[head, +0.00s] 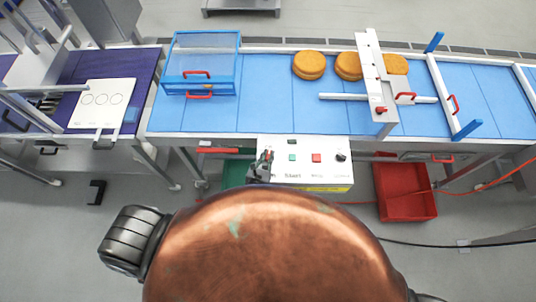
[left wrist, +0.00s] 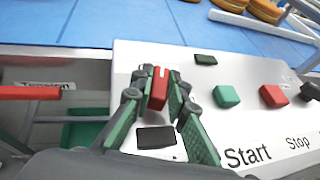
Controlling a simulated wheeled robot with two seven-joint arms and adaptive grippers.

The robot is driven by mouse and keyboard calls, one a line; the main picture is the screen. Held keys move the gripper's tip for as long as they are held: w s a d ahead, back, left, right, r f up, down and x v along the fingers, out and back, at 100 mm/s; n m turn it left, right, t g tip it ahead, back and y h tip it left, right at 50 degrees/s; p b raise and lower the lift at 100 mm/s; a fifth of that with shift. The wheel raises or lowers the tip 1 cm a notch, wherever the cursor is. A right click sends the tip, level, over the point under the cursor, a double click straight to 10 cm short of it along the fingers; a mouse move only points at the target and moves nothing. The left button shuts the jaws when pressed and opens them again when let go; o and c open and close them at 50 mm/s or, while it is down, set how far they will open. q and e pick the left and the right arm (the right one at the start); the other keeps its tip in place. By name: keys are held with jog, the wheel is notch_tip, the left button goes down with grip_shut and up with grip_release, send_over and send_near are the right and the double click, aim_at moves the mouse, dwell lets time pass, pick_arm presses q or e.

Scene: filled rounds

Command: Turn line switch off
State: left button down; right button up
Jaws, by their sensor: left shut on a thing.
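The white control box (head: 325,174) hangs on the front of the conveyor. It also shows in the left wrist view (left wrist: 262,128). It has a green Start button (left wrist: 226,96), a red Stop button (left wrist: 273,96) and a black knob (left wrist: 310,92). The line switch, a small red lever (left wrist: 159,88), stands at the left of the panel. My left gripper (head: 264,160) is over that end of the box. In the left wrist view its green-padded fingers (left wrist: 160,102) are shut on the red lever, one on each side. The lever's base is partly hidden. My right gripper is out of view.
The blue conveyor (head: 270,95) carries several orange rounds (head: 309,65). A white crossbar (head: 371,75) spans the belt, and a blue clear-walled guard (head: 202,63) stands at left. A red bin (head: 404,190) is on the floor at right. A red bar (left wrist: 30,92) runs left of the box.

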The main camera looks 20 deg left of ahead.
pick_arm(q)
jog(key=shift+d+n+y, duration=0.1)
jog(key=shift+n+y, duration=1.4)
jog(key=shift+y, duration=0.3)
jog(key=c, duration=1.9)
grip_release()
jog(key=shift+g, duration=0.3)
jog(key=v, duration=1.2)
jog(key=shift+d, duration=0.1)
jog(key=shift+f, duration=0.1)
